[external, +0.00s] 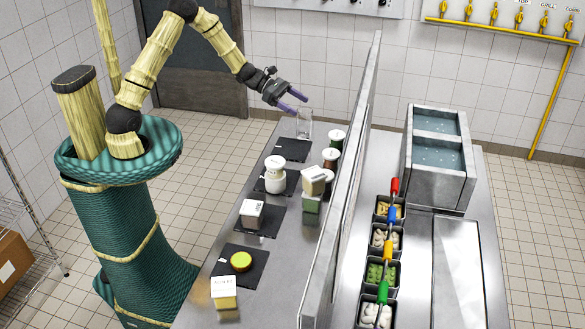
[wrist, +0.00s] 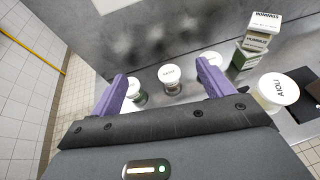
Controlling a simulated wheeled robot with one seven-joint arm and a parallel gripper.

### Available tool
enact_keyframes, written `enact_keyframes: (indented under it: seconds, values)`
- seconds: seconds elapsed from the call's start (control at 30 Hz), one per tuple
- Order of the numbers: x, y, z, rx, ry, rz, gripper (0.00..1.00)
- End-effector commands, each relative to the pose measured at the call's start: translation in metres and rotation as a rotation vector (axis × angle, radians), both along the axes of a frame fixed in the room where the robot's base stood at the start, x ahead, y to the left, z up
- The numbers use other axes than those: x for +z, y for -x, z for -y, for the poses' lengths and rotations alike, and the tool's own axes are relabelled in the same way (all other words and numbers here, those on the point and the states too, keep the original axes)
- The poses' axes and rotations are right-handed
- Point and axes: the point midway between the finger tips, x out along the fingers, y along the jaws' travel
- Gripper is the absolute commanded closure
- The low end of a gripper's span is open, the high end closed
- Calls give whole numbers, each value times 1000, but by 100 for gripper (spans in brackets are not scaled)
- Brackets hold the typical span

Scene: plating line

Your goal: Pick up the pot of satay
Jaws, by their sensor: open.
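Several small pots with white lids stand along the upright steel panel. In the wrist view, a brownish pot (wrist: 171,86) shows between my fingertips; the small print on its lid may read satay, but I cannot be sure. The green pot also shows by my left finger in the wrist view (wrist: 140,98). Another white lid (wrist: 211,56) is partly hidden by my right finger. My gripper (external: 298,101) is open and empty, above the counter's far end, apart from the pots.
Stacked hummus boxes (external: 313,181) and a white-lidded aioli jar (external: 275,177) stand close by. A clear glass (external: 304,123) stands below my gripper. The tall steel panel (external: 345,180) bounds the pots on the right. Dark mats (external: 262,222) lie along the counter.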

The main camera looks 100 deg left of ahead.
Motion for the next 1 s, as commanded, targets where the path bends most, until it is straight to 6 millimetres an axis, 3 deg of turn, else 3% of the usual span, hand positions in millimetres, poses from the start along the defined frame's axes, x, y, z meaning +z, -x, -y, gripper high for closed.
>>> enact_keyframes:
  seconds: [0.3,0.4,0.8,1.0]
  values:
    - [-87,0,1,-2,4,-3,20]
    - [-105,0,1,-1,1,-2,20]
    - [-111,-1,1,-3,-3,-2,20]
    - [-117,-23,5,-5,-1,-1,20]
